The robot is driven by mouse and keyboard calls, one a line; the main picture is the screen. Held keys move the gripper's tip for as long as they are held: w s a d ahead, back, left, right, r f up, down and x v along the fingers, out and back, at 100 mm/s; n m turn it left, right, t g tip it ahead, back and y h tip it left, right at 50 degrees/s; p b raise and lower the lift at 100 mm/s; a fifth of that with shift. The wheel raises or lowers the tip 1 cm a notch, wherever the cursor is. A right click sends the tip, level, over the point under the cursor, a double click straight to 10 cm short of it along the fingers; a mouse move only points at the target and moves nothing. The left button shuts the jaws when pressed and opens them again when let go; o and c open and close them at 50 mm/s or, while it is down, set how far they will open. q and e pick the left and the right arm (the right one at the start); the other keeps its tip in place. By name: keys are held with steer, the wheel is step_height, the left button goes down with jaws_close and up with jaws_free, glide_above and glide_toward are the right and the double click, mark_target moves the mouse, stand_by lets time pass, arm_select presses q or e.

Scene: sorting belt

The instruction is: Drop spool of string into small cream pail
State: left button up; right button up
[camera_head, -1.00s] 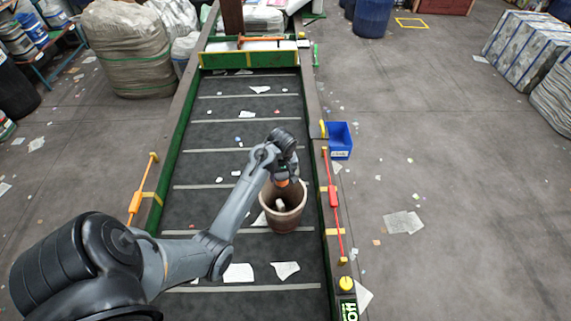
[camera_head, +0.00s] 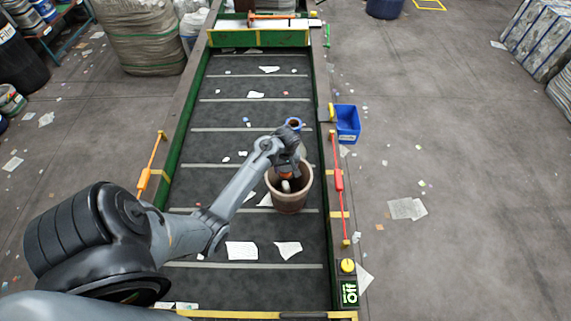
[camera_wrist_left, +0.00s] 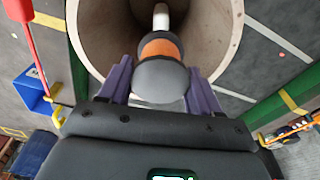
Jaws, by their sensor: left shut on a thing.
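The pail (camera_head: 290,204), a tapered brownish-cream bucket, stands upright on the belt. My left gripper (camera_head: 288,176) points down at its mouth. In the left wrist view its two purple fingers (camera_wrist_left: 160,78) are shut on the spool of string (camera_wrist_left: 161,47). The spool has a grey round end, an orange band and a pale tip. Its pale end (camera_head: 286,186) shows inside the pail's rim outline in the head view. The pail's open mouth (camera_wrist_left: 95,55) surrounds the spool in the wrist view. Whether the spool touches the pail's inside is unclear. My right gripper is not in view.
A blue-rimmed round thing (camera_head: 294,123) shows just beyond my wrist, partly hidden. A blue bin (camera_head: 347,124) is at the belt's right edge. Paper scraps (camera_head: 241,250) lie on the dark belt (camera_head: 225,180). Red (camera_head: 339,180) and orange (camera_head: 147,178) bars flank it.

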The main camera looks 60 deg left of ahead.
mark_target(286, 169)
arm_select(q)
steer(key=o, duration=1.1)
steer(key=r, duration=0.3)
steer(key=r+b, duration=0.1)
steer(key=r, duration=0.3)
steer(key=d+r, duration=0.1)
steer(key=r, duration=0.2)
steer(key=shift+s+d+r+b, duration=0.1)
steer(key=shift+s+r+b, duration=0.15)
steer(key=shift+r+b, duration=0.15)
steer(key=shift+f, duration=0.1)
